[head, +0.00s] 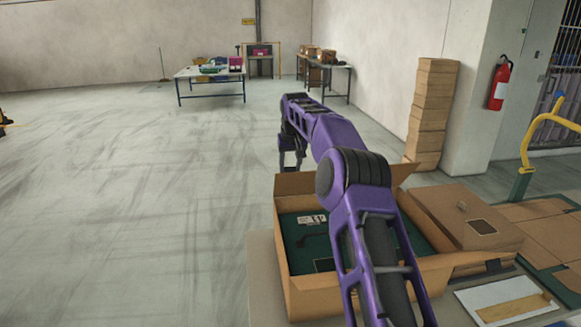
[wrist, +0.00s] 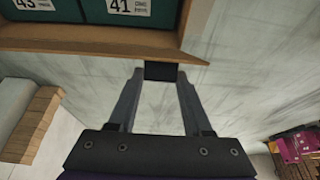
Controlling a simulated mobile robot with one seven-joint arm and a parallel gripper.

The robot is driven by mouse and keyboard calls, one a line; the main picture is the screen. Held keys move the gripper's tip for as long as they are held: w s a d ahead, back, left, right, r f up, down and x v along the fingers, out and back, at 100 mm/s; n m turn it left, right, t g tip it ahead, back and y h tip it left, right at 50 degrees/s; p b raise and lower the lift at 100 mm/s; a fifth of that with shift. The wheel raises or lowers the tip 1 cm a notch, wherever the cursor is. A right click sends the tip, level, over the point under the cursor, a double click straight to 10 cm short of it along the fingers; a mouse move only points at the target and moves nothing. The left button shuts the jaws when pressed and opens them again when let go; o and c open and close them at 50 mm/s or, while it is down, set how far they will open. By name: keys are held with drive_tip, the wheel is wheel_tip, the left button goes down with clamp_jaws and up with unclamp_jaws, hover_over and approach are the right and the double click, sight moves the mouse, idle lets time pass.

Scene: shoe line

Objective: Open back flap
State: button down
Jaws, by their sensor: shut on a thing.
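An open cardboard carton (head: 350,291) stands on the table at the lower middle of the head view, with dark green shoe boxes (head: 300,250) inside. Its back flap (head: 295,185) stands up at the far side. My gripper (head: 291,166) is at the top edge of this flap, shut on it. In the wrist view the gripper fingers (wrist: 161,73) meet in a dark block at the brown cardboard edge (wrist: 100,42). Green boxes labelled 43 (wrist: 35,5) and 41 (wrist: 130,8) show beyond the edge. My arm hides part of the carton in the head view.
A tall stack of cardboard boxes (head: 432,110) stands by the wall behind. Open floor lies to the left.

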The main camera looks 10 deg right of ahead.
drive_tip(key=shift+f, duration=0.2)
drive_tip(key=shift+c, duration=1.6)
unclamp_jaws()
drive_tip(key=shift+w, duration=0.15)
drive_tip(key=v, duration=1.7)
drive_tip(key=shift+r, duration=0.25)
